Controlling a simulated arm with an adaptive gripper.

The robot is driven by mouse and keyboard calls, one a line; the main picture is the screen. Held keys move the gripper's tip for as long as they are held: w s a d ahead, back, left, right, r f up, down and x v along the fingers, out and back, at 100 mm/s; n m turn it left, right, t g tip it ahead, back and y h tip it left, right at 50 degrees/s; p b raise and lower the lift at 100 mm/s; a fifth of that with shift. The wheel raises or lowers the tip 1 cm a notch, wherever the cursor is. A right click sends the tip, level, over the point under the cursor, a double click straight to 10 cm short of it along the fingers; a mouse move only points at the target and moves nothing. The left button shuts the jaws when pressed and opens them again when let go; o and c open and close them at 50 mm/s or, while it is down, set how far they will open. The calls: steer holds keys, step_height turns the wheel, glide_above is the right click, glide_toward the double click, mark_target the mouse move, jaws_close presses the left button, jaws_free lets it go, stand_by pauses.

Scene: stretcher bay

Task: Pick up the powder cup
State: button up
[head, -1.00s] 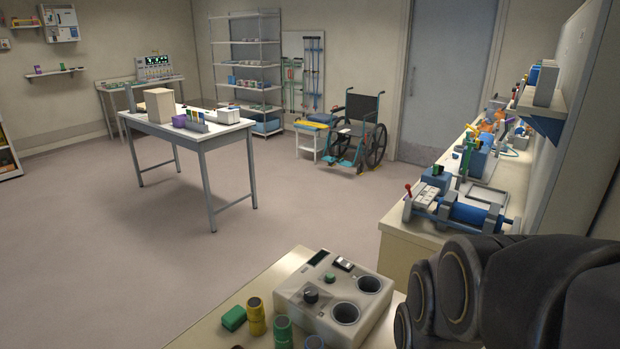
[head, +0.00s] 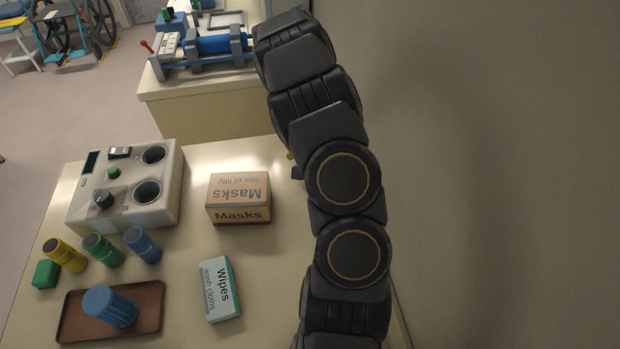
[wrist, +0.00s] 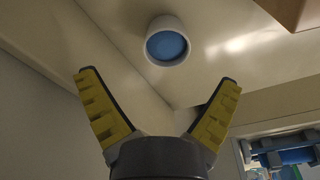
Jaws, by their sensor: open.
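A round white cup with blue contents (wrist: 167,43) stands upright on the tabletop in the wrist view. I take it to be the powder cup. My gripper (wrist: 158,78) is open, with its yellow-padded fingers spread wide and nothing between them. The cup lies beyond the fingertips, near the middle of the gap, and is apart from both. In the head view my arm covers the gripper's surroundings, and I do not see the white cup there.
The table holds a masks box (head: 238,212), a wipes box (head: 219,289), a grey device with two wells (head: 128,205), several small coloured containers, and a brown tray (head: 74,326) with a blue cylinder (head: 109,306). A wall (head: 480,180) stands close on the right.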

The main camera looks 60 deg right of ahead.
steer(key=f, duration=0.5)
steer(key=w+f, duration=0.1)
steer(key=f, duration=0.1)
steer(key=shift+d+f, duration=0.25)
steer(key=shift+f, duration=0.1)
steer(key=c, duration=1.2)
